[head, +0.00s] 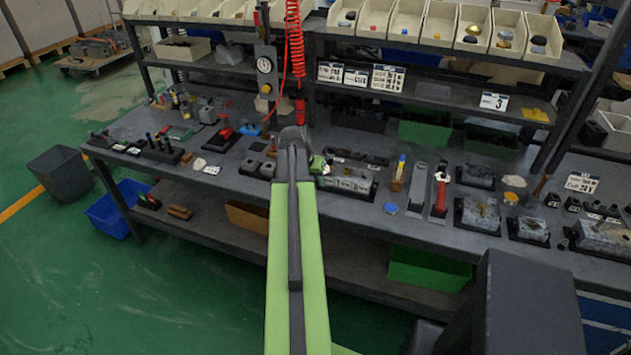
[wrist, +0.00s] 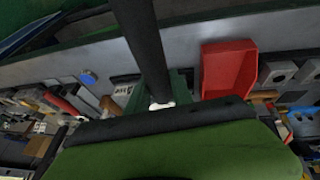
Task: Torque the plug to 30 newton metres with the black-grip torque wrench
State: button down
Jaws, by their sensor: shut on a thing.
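My gripper (wrist: 160,110) is shut on a black bar that looks like the grip of the black-grip torque wrench (wrist: 145,45). In the wrist view the bar runs up and out of the top edge, with a small pale end at the jaws. In the head view my green arm hides most of the gripper and what it holds. A grey valve block (head: 350,181) lies on the bench just right of the arm's end. The plug cannot be picked out in either view.
A red-handled tool (head: 440,192) lies in a dark holder, beside a grey holder (head: 417,187). More grey blocks (head: 481,213) stand to the right. A red tray (wrist: 228,68) shows in the wrist view. Parts bins (head: 440,22) line the upper shelf; a red coiled hose (head: 296,45) hangs behind my arm.

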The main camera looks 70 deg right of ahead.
jog(key=shift+f+b, duration=1.3)
jog(key=shift+w+m+g, duration=0.3)
jog(key=shift+w+m, duration=0.7)
jog(key=shift+w, duration=0.25)
jog(key=shift+w+d, duration=0.1)
jog(key=shift+w+d+m+g+y, duration=0.2)
jog(key=shift+w+m+g+y, duration=0.15)
jog(key=shift+w+m, duration=0.7)
jog(key=shift+w, duration=0.1)
jog(key=shift+w+d+m+g+y, duration=0.25)
jog(key=shift+w+m, duration=0.15)
jog(key=shift+w, duration=0.2)
jog(key=shift+w+d+m+g+y, duration=0.1)
jog(key=shift+w+d+m, duration=0.1)
jog(key=shift+w+m, duration=0.3)
